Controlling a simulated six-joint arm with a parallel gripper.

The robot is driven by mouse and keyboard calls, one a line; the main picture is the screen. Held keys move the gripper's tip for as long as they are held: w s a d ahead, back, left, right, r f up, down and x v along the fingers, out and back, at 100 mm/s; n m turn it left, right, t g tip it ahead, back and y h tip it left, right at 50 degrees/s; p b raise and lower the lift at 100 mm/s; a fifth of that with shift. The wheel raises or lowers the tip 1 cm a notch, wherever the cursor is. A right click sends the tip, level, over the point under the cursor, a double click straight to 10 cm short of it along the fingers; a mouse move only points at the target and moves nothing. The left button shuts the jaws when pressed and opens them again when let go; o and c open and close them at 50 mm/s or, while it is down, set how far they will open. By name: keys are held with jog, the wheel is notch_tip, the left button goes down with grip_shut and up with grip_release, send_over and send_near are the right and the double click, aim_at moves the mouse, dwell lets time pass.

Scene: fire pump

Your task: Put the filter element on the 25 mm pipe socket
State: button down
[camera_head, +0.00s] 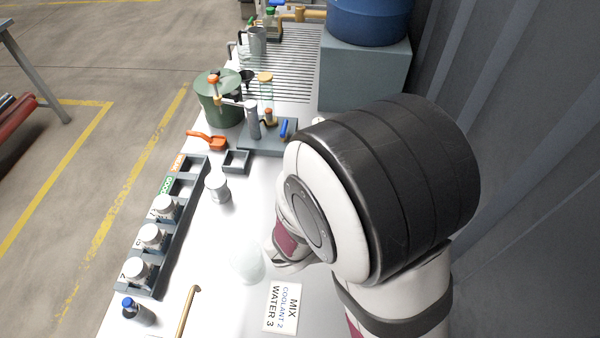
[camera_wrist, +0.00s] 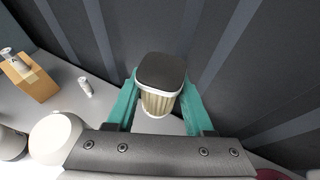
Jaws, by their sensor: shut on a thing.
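The filter element (camera_wrist: 160,100) has a black, rounded-square cap, a white rim and a pleated cream body. It sits between the teal fingers of my gripper (camera_wrist: 160,85) in the wrist view, with a finger on each side. My gripper is shut on it, cap facing the camera. In the head view my arm hides the gripper and filter element. I cannot make out the 25 mm pipe socket for certain in either view.
A grey-blue stand (camera_head: 268,146) with small parts is on the bench, near a green pot (camera_head: 216,105). A rack (camera_head: 180,225) of white jars runs along the left edge. A label card (camera_head: 283,307) lies in front. A dark corrugated wall (camera_head: 545,130) stands close on the right.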

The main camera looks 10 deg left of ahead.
notch_tip(320, 180, up, 7)
jog(key=shift+r, duration=0.1)
jog(key=shift+w+a+r, duration=0.1)
jog(key=shift+w+a, duration=0.3)
jog(key=shift+w, duration=0.05)
jog(key=w+a+n+t+y, duration=0.4)
jog(key=w+a+n+t, duration=0.1)
jog(key=w+a, duration=0.6)
jog(key=n+t+y, duration=0.3)
jog(key=n+y, duration=0.4)
send_over(215, 179)
jog(key=f, duration=1.1)
jog(key=shift+d+f, duration=0.35)
jog(key=shift+a+f+m, duration=0.25)
jog(key=shift+m, duration=0.05)
jog(key=shift+f, duration=1.95)
